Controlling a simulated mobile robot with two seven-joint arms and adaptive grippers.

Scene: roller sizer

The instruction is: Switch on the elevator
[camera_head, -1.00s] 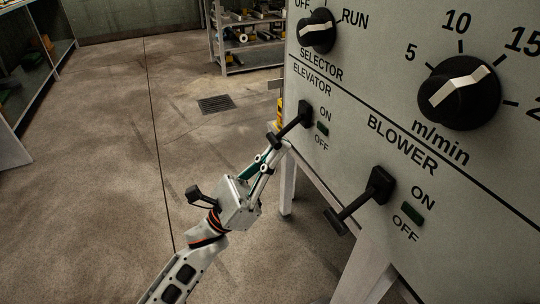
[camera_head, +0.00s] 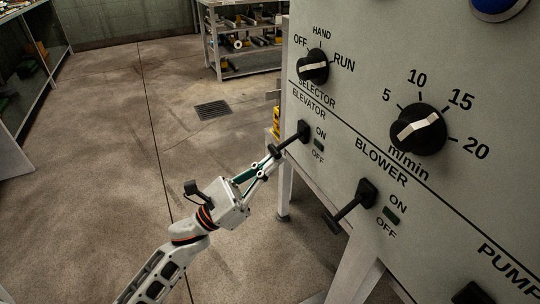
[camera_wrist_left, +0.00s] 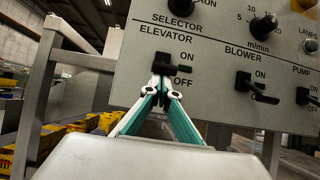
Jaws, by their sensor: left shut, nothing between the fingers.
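The ELEVATOR lever (camera_head: 291,139) is a black handle on the grey control panel, between the SELECTOR knob and the BLOWER lever. In the head view it slants out down-left from its pivot, with ON and OFF printed beside it. A small dark green indicator (camera_head: 319,144) sits between those words. My left gripper (camera_head: 268,162) is shut and empty, its fingertips at the lever's outer end. In the left wrist view the fingertips (camera_wrist_left: 161,84) meet just under the lever (camera_wrist_left: 168,64); I cannot tell whether they touch it. My right gripper is not in view.
The BLOWER lever (camera_head: 350,207) sticks out below and to the right. The SELECTOR knob (camera_head: 313,67) and the m/min dial (camera_head: 418,129) are above. A panel leg stands right of my gripper.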

